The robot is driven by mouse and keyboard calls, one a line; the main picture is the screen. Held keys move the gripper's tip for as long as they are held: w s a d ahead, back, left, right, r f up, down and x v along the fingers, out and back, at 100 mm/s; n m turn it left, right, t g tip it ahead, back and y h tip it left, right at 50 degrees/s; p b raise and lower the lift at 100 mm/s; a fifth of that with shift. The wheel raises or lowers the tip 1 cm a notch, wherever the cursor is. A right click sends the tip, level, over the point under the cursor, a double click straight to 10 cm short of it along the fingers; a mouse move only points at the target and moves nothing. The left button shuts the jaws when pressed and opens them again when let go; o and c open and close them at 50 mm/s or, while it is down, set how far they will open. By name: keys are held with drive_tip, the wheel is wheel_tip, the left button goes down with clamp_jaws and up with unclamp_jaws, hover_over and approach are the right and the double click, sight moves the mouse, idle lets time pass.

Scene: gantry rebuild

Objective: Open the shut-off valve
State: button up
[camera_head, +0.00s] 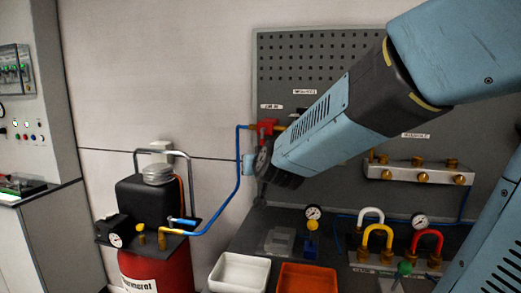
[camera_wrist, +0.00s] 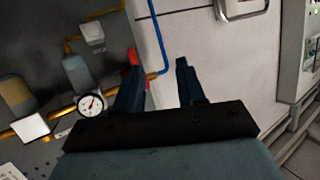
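The shut-off valve shows as a red part (camera_head: 267,127) on the pegboard's left edge, where the blue pipe meets a brass line. In the wrist view a red part (camera_wrist: 133,57), likely its handle, shows at the tip of the left finger; I cannot tell whether they touch. My gripper (camera_wrist: 158,62) is open, with its two dark fingers apart and only the blue pipe and pale wall seen between them. In the head view my dark gripper body (camera_head: 282,178) is just below the red part, and the fingertips are not clear.
A blue pipe (camera_head: 238,165) runs down to a red compressor tank (camera_head: 158,272) at lower left. A pressure gauge (camera_wrist: 91,104) sits left of my fingers. White (camera_head: 240,272) and orange (camera_head: 305,278) bins stand on the bench below. A brass-fitted manifold (camera_head: 420,172) is at right.

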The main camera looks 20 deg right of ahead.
sight(262, 144)
drive_tip(key=w+d+m+h, duration=0.1)
drive_tip(key=w+d+h, duration=0.1)
drive_tip(key=w, duration=0.4)
drive_tip(key=w+d+m+t+h, duration=0.1)
drive_tip(key=w+d+h, duration=0.1)
drive_tip(key=w, duration=0.4)
drive_tip(key=w+d+t+h, duration=0.1)
drive_tip(key=w+d, duration=0.2)
drive_tip(key=w, duration=0.3)
drive_tip(key=shift+d+f+m+h, duration=0.15)
drive_tip(key=shift+d+m+h, duration=0.15)
drive_tip(key=shift+m+h, duration=0.1)
clamp_jaws()
